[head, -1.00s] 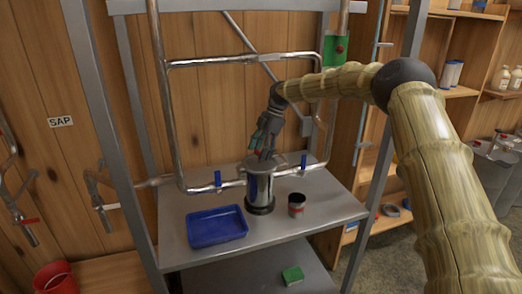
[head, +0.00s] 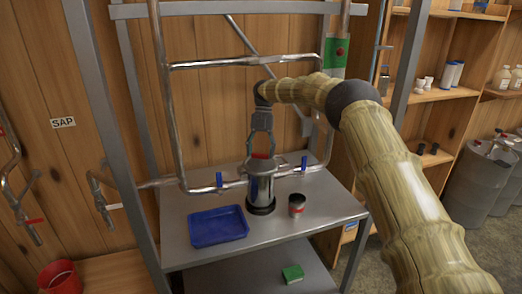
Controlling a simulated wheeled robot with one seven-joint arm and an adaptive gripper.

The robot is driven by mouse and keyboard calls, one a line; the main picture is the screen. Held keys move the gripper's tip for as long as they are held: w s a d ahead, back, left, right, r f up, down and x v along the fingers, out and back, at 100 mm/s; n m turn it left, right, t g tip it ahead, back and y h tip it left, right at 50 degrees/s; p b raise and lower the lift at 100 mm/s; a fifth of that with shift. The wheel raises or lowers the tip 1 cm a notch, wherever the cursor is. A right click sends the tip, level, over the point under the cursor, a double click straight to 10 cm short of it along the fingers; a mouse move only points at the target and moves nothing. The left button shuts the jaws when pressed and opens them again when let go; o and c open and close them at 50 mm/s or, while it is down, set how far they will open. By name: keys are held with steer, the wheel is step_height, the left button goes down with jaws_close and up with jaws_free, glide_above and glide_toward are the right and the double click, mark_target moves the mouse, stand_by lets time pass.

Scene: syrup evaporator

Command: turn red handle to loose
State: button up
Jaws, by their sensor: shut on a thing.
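A red handle (head: 259,156) sits at the top of the upright metal canister (head: 261,188), which stands on the grey metal table. My gripper (head: 262,150) points down above the canister, with one finger on each side of the red handle. It is shut on the handle, which is partly hidden between the fingers. The canister stands upright on its dark base. At this distance I cannot tell the handle's exact angle or how tight it is.
A blue tray (head: 217,228) lies left of the canister, and a small dark can (head: 296,204) stands to its right. Metal pipes with blue valve handles (head: 219,179) run behind it. A green block (head: 292,273) lies on the lower shelf.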

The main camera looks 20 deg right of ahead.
steer(key=shift+w+r+n, duration=0.1)
steer(key=shift+n, duration=0.5)
steer(key=shift+n+h, duration=0.3)
steer(key=o, duration=1)
steer(key=shift+d, duration=0.1)
